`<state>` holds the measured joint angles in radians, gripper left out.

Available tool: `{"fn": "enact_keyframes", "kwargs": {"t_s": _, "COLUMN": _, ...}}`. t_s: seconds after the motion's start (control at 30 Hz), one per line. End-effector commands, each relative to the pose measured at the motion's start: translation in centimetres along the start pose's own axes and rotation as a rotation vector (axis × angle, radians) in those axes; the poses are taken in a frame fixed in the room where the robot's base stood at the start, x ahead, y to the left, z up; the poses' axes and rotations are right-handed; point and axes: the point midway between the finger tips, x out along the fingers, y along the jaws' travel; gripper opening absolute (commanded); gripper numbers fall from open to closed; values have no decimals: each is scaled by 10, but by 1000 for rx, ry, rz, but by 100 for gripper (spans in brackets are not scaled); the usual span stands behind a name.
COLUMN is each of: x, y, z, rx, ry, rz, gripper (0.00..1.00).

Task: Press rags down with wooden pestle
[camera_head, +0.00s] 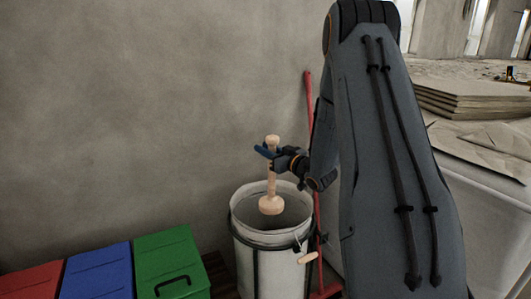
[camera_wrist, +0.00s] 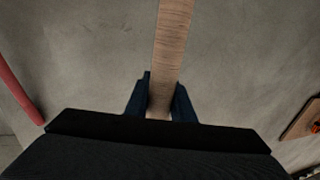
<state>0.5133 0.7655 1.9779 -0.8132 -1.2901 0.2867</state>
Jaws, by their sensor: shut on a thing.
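The wooden pestle (camera_head: 271,200) is held upright, its wide foot at the level of the bucket's mouth. The white bucket (camera_head: 264,266) stands below it, with dark bands and a wooden-grip handle. My gripper (camera_head: 268,152) is shut on the pestle's shaft, a little below its knob. In the wrist view the blue fingers of my gripper (camera_wrist: 159,98) close on both sides of the pale pestle shaft (camera_wrist: 174,40). No rags show; the bucket's depth is hidden by its walls.
Red (camera_head: 32,281), blue (camera_head: 97,272) and green (camera_head: 170,262) lidded boxes stand left of the bucket. A red pole (camera_head: 308,95) leans on the concrete wall behind. A white surface with stacked sheets (camera_head: 475,100) is at the right. The space above the boxes is free.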

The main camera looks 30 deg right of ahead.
Motion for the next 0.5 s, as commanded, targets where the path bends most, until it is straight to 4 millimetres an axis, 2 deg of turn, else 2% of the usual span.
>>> {"fn": "enact_keyframes", "kwargs": {"t_s": 0.03, "x": 0, "y": 0, "z": -8, "rx": -2, "ry": 3, "rz": 0, "gripper": 0}}
{"fn": "enact_keyframes", "kwargs": {"t_s": 0.5, "x": 0, "y": 0, "z": -47, "rx": -3, "ry": 4, "rz": -1, "gripper": 0}}
